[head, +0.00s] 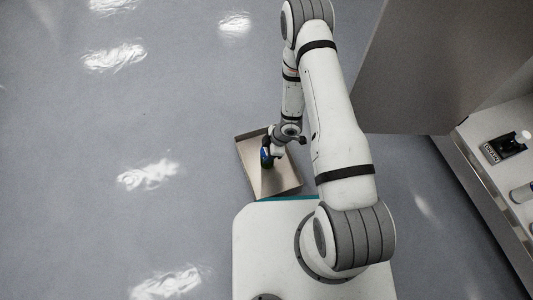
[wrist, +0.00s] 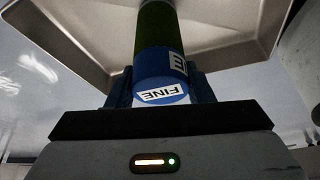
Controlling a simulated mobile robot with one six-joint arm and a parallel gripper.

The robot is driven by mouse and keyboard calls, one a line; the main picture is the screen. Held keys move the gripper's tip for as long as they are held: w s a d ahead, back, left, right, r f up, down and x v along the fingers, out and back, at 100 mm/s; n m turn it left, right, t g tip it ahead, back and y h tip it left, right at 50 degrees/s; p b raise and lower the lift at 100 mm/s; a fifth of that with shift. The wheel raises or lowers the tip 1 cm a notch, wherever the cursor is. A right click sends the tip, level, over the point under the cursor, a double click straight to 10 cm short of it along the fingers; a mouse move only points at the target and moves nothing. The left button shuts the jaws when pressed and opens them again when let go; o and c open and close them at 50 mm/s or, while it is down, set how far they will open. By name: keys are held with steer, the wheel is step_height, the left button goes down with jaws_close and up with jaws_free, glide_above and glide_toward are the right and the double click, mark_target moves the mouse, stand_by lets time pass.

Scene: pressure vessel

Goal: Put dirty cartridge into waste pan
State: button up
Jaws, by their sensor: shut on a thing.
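The dirty cartridge (wrist: 160,65) has a blue end cap with white "FINE" labels and a dark green body. My gripper (wrist: 160,85) is shut on it, with blue fingers on either side of the cap. In the head view the cartridge (head: 265,158) shows as a small dark blue and green shape at my gripper (head: 268,152). The waste pan (head: 283,181) is a shallow beige tray under my gripper. It also shows behind the cartridge in the wrist view (wrist: 232,42). Whether the cartridge's far end touches the pan floor I cannot tell.
The pan lies in front of my white base, close to its teal edge strip. A large grey panel (head: 415,65) stands at the right, beside a white shelf with a black labelled item (head: 504,147). The grey floor (head: 130,220) at left is clear.

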steer(key=shift+r, duration=0.1)
steer(key=o, duration=1.4)
steer(key=shift+c, duration=0.2)
steer(key=w+d+r+m+t+h+p, duration=0.1)
steer(key=w+d+r+m+h+p, duration=0.3)
steer(key=r, duration=0.8)
steer(key=d+r+m+t, duration=0.1)
steer(key=d+r+m, duration=0.1)
steer(key=d+r, duration=0.8)
steer(key=w+d+r+m+t+h+p, duration=0.1)
steer(key=d+r+m+t+h+p, duration=0.15)
steer(key=r, duration=1.25)
steer(key=s+a+r+m+g+y, duration=0.2)
steer(key=s+r+m, duration=0.8)
steer(key=s+r, duration=0.6)
steer(key=s+a+g, duration=0.1)
steer(key=s+a, duration=0.1)
steer(key=s, duration=0.1)
